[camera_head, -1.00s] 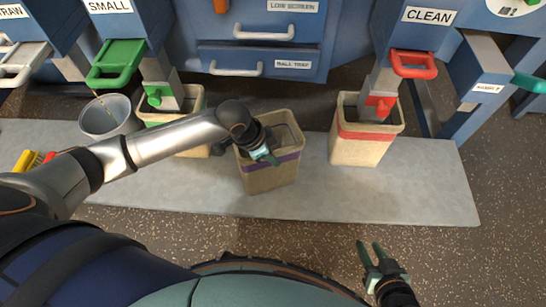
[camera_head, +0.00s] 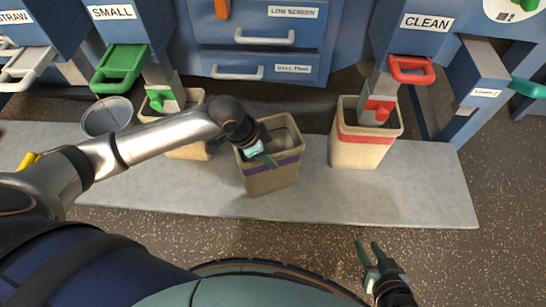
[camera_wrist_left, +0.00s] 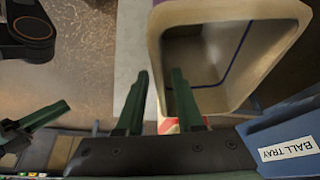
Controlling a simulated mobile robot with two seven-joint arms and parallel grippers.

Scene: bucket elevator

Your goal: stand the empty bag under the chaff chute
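An open tan bag with a purple band (camera_head: 270,180) stands upright on the grey mat. Its inside looks empty in the left wrist view (camera_wrist_left: 160,50). My left gripper (camera_head: 268,157) is at the bag's rim in the head view. In the left wrist view my left gripper (camera_wrist_left: 159,75) is open, its fingers on either side of the bag's near wall; I cannot tell whether they touch it. My right gripper (camera_head: 367,247) is open and empty over the floor. No chute label that I can read says chaff.
A red-banded bag (camera_head: 362,152) stands under the CLEAN chute (camera_head: 380,106). Another tan bag (camera_head: 190,150) stands under the SMALL chute (camera_head: 163,98), partly behind my left arm. A grey bucket (camera_head: 107,117) is left of it. The grey mat (camera_head: 420,185) is clear at right.

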